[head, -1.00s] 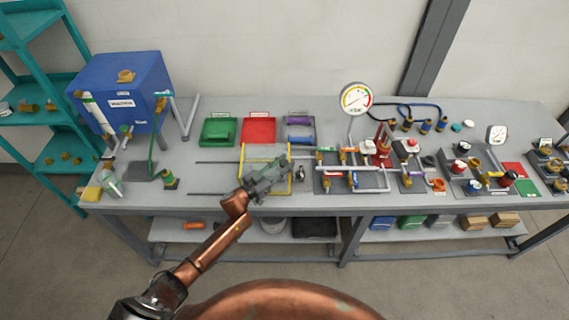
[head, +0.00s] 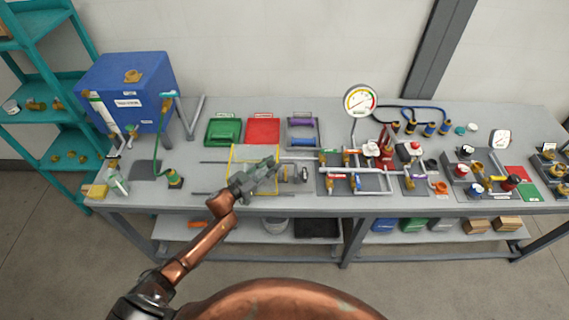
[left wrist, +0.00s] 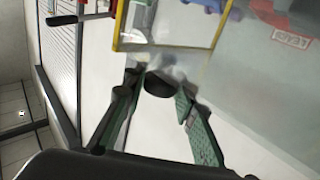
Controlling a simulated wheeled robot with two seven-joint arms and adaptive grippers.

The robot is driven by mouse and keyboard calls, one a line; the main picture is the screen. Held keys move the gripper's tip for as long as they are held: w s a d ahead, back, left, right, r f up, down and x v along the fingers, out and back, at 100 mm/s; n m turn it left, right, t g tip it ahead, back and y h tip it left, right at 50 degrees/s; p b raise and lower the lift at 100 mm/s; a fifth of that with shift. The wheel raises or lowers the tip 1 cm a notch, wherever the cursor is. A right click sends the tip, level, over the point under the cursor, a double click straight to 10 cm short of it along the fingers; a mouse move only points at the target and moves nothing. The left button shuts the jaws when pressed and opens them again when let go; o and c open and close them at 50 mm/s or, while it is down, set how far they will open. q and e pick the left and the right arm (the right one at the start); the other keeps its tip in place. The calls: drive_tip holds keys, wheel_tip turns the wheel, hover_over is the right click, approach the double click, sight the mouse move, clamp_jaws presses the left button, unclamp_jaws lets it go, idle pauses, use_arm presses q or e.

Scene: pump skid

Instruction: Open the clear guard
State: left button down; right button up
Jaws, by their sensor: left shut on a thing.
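The clear guard (head: 246,158) is a see-through panel with a yellow frame. It stands on the bench left of the pump piping, between two thin grey rails (head: 213,162). My left gripper (head: 270,166) reaches over it from the front and hides part of it. In the left wrist view, the guard's yellow frame (left wrist: 118,28) crosses the top, and a dark round knob (left wrist: 160,83) sits between my fingers. The left gripper is shut on this knob. A grey and brass shaft part (head: 293,173) shows just right of the guard. My right gripper is not in view.
Green (head: 223,131) and red (head: 263,131) trays and a tray with purple and blue parts (head: 302,130) lie behind the guard. Pipes and valves (head: 358,178) stand to the right. The bench left of the guard is mostly clear up to a brass-topped fitting (head: 175,179).

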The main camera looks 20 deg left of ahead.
sight(233, 169)
use_arm(q)
drive_tip(key=s+a, duration=0.1)
drive_tip(key=a, duration=0.4)
drive_tip(key=s+a, duration=0.2)
drive_tip(key=a, duration=0.3)
drive_tip(key=s+a, duration=0.1)
drive_tip(key=a, duration=0.4)
drive_tip(key=shift+s, duration=0.2)
drive_tip(key=c, duration=1.6)
unclamp_jaws()
drive_tip(key=v, duration=1.2)
